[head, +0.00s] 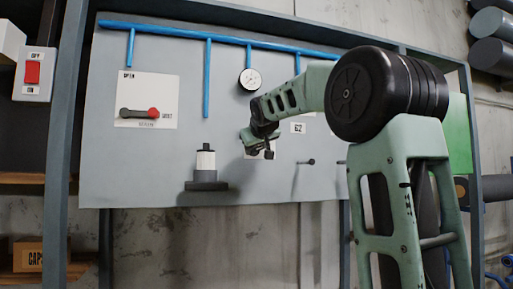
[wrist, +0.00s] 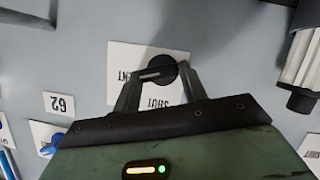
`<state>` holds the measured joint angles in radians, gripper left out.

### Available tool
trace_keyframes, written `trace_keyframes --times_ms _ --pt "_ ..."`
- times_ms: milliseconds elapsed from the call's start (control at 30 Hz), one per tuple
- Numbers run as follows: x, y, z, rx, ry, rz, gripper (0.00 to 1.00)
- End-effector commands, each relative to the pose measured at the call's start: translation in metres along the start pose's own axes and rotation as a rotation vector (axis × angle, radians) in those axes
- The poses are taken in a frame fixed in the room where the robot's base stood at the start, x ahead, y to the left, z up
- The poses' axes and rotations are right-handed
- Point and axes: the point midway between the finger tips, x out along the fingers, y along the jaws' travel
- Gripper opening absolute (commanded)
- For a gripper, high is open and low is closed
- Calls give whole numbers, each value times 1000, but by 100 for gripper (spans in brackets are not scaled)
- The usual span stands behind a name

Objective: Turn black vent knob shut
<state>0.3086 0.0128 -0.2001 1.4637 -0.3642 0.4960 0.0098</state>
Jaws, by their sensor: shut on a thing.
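The black vent knob (wrist: 163,66) is a round dial with a pale pointer line, on a white plate (wrist: 120,60) on the grey panel. In the wrist view the line points left, and the plate's lettering is upside down, with "SHUT" below the knob and part of a word at its left. My gripper (wrist: 158,77) is shut on the knob, one finger on each side. In the head view my gripper (head: 263,146) is at the panel, right of the centre, and hides the knob and most of its plate.
A red-ended lever (head: 139,113) on a white plate is at the left of the panel. A white and black cylinder (head: 205,160) stands out below it. A gauge (head: 250,79) and blue pipes (head: 207,80) are above my gripper.

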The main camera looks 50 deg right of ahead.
Motion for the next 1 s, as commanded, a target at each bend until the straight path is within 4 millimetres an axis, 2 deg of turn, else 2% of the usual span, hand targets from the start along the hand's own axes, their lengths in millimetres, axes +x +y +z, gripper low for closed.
trace_keyframes --times_ms 367,1000 --pt "2 -3 3 -139 3 60 20" --pt "1 -9 4 -685 4 289 20"
